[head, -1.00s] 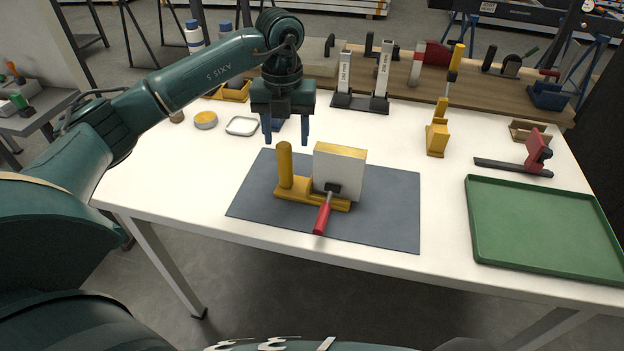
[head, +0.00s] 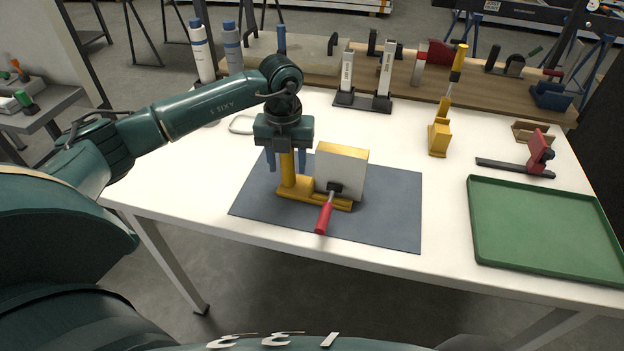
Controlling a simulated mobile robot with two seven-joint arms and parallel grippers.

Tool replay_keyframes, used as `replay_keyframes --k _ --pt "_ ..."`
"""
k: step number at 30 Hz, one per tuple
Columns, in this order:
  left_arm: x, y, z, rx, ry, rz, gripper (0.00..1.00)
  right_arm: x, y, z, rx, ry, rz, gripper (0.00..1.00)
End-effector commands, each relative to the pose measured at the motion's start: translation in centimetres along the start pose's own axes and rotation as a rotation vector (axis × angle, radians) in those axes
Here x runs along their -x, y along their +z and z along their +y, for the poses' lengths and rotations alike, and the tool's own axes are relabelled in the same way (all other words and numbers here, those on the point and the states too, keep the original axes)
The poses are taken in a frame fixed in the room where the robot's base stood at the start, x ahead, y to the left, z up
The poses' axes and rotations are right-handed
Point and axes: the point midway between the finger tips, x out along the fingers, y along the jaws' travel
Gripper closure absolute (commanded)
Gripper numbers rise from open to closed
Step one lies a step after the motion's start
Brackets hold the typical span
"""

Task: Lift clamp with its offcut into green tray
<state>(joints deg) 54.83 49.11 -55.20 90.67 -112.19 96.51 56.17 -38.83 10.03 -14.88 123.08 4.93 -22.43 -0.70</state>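A yellow clamp (head: 287,182) with an upright post and a red-handled screw (head: 324,216) stands on the dark grey mat. It holds a pale, block-shaped offcut (head: 340,174) with a yellowish top edge, upright beside the post. My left gripper (head: 286,160) points down over the post. Its fingers are apart, one on each side of the post, with a visible gap on the left; contact on the right is unclear. The gripper body hides the post's top. The green tray (head: 545,272) lies empty at the right of the table. My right gripper is out of view.
The grey mat (head: 390,215) lies on the white table. Another yellow clamp (head: 439,137) and a red clamp (head: 538,154) stand toward the back right. A grey two-post stand (head: 362,102) is at the back. White table is clear between mat and tray.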

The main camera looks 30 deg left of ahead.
Motion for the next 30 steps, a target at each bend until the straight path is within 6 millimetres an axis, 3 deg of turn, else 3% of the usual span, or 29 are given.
replay_keyframes --k 16,30 --pt "0.06 0.01 -0.04 -0.001 -0.001 0.0 0.99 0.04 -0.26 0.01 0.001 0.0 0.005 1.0" --pt "0.35 0.11 -0.13 0.0 -0.006 -0.005 1.0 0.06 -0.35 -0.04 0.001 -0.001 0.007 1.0"
